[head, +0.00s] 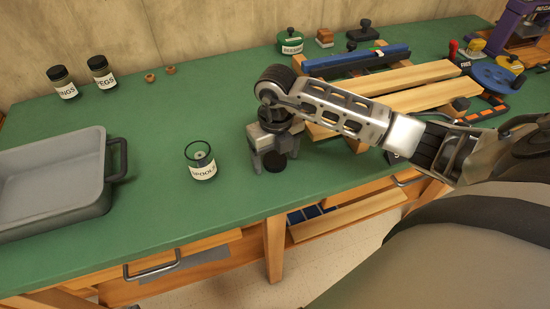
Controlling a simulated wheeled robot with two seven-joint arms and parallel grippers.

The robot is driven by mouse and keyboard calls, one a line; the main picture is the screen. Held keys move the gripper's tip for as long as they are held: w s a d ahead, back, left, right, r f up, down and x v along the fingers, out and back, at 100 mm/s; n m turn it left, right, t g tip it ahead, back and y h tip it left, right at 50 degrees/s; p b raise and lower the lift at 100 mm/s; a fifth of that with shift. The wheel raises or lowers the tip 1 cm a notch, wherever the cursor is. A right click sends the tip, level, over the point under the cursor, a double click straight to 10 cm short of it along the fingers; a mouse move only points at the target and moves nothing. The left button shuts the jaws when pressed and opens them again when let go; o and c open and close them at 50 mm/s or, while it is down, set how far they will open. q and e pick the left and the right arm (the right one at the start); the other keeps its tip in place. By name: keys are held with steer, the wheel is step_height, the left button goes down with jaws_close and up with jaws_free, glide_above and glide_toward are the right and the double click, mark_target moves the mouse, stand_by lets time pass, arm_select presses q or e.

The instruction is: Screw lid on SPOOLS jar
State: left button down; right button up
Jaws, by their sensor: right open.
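The SPOOLS jar (202,172) stands upright on the green bench top, a clear jar with a white label, its top open and a pale spool inside. A dark round lid (275,162) is to the right of the jar, low between the fingers of my right gripper (275,157). That gripper points down at the bench, its fingers apart. It partly hides the lid, and I cannot tell whether the fingers touch it. My left gripper is not in view.
A grey tray (105,160) stands at the left. Two lidded jars (65,88) (104,78) and small wooden pieces (150,77) are at the back. Wooden boards (425,75) and a blue bar (360,58) lie behind my right arm. The bench around the SPOOLS jar is clear.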

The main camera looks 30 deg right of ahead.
steer(key=c, duration=1)
steer(key=shift+c, duration=0.2)
steer(key=shift+r, duration=0.15)
steer(key=shift+r, duration=0.2)
step_height(320, 180, up, 2)
steer(key=shift+w+r+b, duration=0.1)
steer(key=shift+b, duration=0.3)
steer(key=s+r+b, duration=0.1)
steer(key=s+r, duration=0.9)
steer(key=s, duration=0.4)
steer(key=shift+a, duration=0.15)
steer(key=shift+s+r, duration=0.1)
